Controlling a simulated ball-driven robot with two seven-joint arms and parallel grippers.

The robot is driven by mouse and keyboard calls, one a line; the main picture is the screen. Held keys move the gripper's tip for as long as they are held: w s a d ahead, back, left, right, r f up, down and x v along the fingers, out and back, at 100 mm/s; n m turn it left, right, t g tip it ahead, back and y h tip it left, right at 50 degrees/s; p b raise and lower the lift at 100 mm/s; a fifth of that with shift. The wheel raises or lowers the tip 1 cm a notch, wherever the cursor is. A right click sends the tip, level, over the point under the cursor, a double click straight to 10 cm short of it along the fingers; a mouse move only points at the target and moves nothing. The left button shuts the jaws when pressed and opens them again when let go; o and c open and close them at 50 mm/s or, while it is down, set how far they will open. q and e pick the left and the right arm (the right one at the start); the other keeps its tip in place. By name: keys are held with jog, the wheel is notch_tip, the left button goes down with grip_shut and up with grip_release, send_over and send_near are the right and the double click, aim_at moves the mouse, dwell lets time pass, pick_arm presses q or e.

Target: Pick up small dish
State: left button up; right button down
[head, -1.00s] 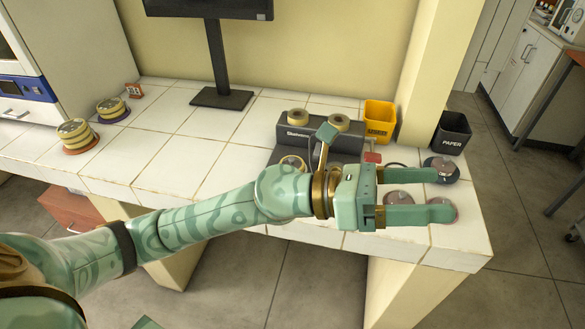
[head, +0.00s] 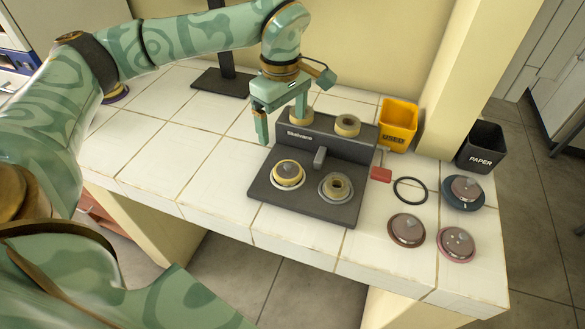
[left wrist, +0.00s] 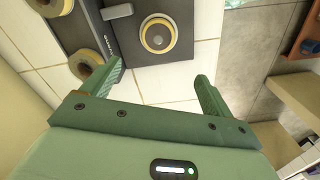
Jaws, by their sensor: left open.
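Several small round dishes are in the head view. A yellow-rimmed one (head: 288,174) sits in the left well of a dark grey device (head: 330,210); it also shows in the left wrist view (left wrist: 157,35). My left gripper (head: 284,130) is open and empty, above the device's left back side. In the left wrist view its fingers (left wrist: 157,76) stand apart, short of the yellow-rimmed dish. My right gripper is not in view.
A yellow bin (head: 398,124), black paper bin (head: 481,146) and black ring (head: 410,191) are at right.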

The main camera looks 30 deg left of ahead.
pick_arm(q)
jog(key=b, duration=0.1)
send_over(288, 165)
jog(key=f, duration=0.5)
jog(key=shift+s+a+f, duration=0.1)
jog(key=shift+a+f, duration=0.1)
jog(key=shift+a, duration=0.1)
notch_tip(288, 165, down, 3)
jog(key=shift+r+b, duration=0.15)
jog(key=shift+b, duration=0.35)
jog(key=shift+f, duration=0.55)
jog(key=f, duration=0.1)
jog(key=f+b, duration=0.1)
jog(key=f, duration=0.1)
jog(key=f+b, duration=0.1)
jog(key=shift+d+f, duration=0.25)
jog(key=shift+f, duration=0.1)
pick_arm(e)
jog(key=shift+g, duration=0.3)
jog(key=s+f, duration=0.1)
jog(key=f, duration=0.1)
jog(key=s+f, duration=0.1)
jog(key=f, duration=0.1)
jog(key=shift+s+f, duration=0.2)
pick_arm(q)
jog(key=shift+c, duration=0.4)
jog(key=c, duration=1)
